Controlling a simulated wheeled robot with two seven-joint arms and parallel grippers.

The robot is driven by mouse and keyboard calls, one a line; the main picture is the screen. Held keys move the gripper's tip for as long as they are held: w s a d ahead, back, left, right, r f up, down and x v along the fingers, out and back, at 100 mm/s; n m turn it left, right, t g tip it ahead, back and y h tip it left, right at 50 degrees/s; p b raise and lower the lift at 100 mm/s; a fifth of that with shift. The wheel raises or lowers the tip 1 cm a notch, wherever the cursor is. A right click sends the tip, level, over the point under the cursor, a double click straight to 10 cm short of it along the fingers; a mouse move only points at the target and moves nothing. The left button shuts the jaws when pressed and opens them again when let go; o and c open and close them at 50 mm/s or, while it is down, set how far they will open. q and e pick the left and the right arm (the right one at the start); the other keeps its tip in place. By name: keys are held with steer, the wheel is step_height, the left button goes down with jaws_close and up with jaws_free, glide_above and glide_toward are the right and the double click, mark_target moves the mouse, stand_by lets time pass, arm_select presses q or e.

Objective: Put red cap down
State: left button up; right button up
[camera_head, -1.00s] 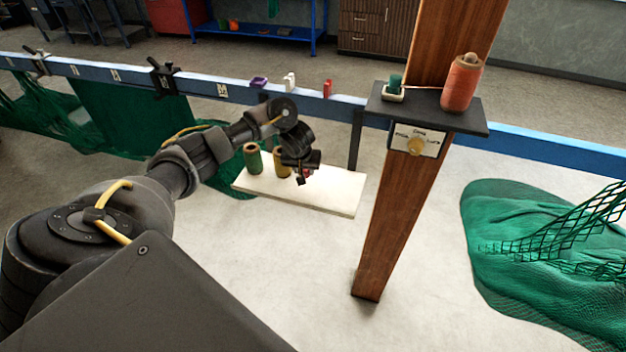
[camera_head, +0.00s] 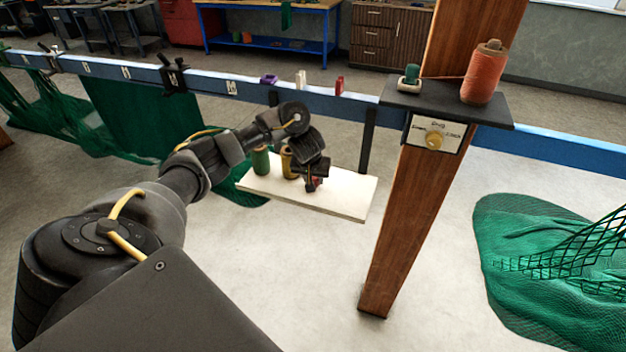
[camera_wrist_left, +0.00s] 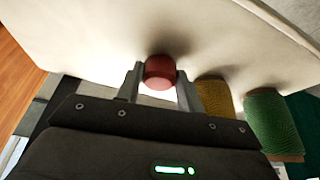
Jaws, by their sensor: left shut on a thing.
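My left gripper (camera_wrist_left: 160,84) is shut on the red cap (camera_wrist_left: 160,72), which sits between the two fingertips in the left wrist view. In the head view the gripper (camera_head: 313,185) is over the right half of the white board (camera_head: 345,205), and only a little red of the cap shows there. The cap is at or close to the board's surface; I cannot tell whether it touches. A yellow spool (camera_head: 287,163) and a green spool (camera_head: 261,161) stand upright on the board, left of the gripper. My right gripper is not in view.
A wooden post (camera_head: 405,225) stands right of the board and carries a dark shelf (camera_head: 425,103) with an orange twine spool (camera_head: 483,73). A blue rail (camera_head: 225,92) runs behind the board. A green net (camera_head: 525,260) lies at the right. The board's right end is clear.

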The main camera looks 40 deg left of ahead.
arm_select(q)
steer(key=shift+f, duration=0.1)
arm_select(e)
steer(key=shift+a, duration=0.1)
arm_select(q)
steer(key=o, duration=1)
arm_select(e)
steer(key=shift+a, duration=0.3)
arm_select(q)
steer(key=p+v, duration=0.7)
steer(key=v, duration=0.5)
steer(key=shift+p, duration=0.35)
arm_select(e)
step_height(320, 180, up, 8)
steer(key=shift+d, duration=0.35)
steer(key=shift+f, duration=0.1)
